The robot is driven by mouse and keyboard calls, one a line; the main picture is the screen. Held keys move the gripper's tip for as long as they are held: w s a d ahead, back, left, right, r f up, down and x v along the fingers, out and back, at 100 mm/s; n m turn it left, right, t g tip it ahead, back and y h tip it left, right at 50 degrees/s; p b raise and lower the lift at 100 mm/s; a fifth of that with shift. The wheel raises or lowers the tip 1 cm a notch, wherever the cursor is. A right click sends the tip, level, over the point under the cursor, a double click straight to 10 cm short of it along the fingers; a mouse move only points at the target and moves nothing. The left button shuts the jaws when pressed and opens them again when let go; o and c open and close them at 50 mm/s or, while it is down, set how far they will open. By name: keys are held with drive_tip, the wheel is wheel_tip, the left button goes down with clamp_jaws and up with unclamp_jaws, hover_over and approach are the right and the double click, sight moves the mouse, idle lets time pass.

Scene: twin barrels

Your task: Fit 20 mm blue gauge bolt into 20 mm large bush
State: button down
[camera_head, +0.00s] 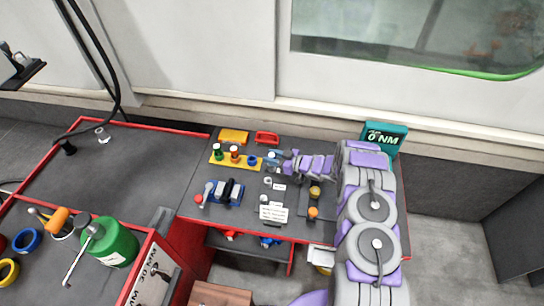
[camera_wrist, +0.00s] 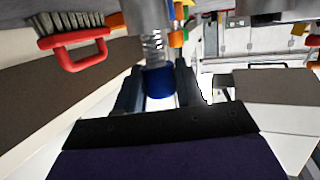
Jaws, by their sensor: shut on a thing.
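My gripper (camera_wrist: 160,88) is shut on the blue gauge bolt (camera_wrist: 159,84) in the wrist view, with one dark finger on each side of its blue head. The bolt's ridged metal shank (camera_wrist: 152,46) points away from the jaws, toward a grey metal cylinder (camera_wrist: 149,15). That cylinder may be the large bush; I cannot tell whether the shank is inside it or only lined up in front. In the head view my gripper (camera_head: 277,164) reaches left over the bench, just right of a yellow rack (camera_head: 226,163). The held bolt is too small there to make out.
The yellow rack carries green, red and blue pieces. A red-handled brush (camera_wrist: 72,48) is at upper left in the wrist view. A blue holder (camera_head: 224,192) stands in front. The left bench top (camera_head: 130,165) is mostly clear.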

drive_tip(key=shift+f, duration=0.85)
drive_tip(key=c, duration=0.6)
unclamp_jaws()
drive_tip(key=shift+s, duration=0.15)
